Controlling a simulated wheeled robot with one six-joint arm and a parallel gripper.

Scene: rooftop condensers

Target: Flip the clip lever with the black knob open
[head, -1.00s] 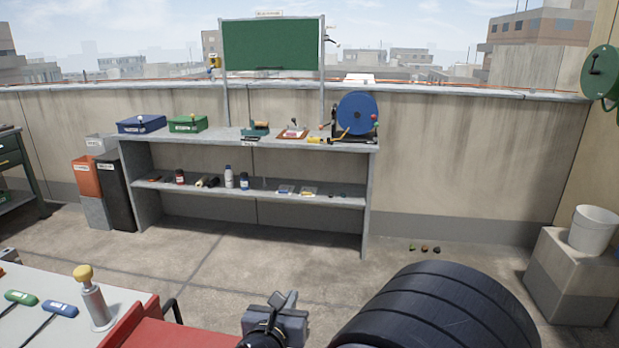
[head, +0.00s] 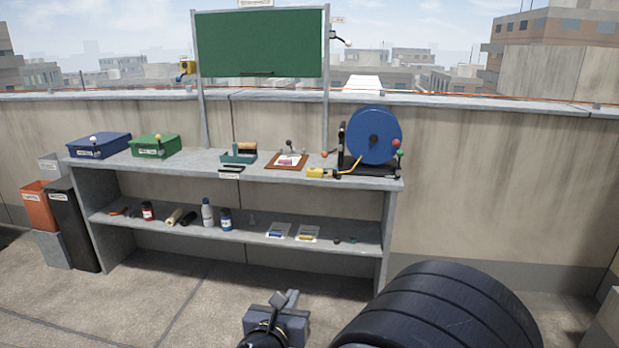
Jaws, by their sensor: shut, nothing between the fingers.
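A brown clipboard (head: 276,162) with white and pink paper lies on the top of the grey bench. The clip lever (head: 290,149) with a small dark knob stands up at its back edge. At this size I cannot tell exactly how far the lever is tilted. My gripper (head: 287,299) is at the bottom middle, shut and empty, well in front of the bench and apart from the clipboard.
A blue reel (head: 372,136) with red and green knobs stands right of the clipboard. A green tray (head: 240,155) with a brush is on its left, then green (head: 155,147) and blue (head: 98,147) boxes with knobs. Open floor lies before the bench (head: 330,176).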

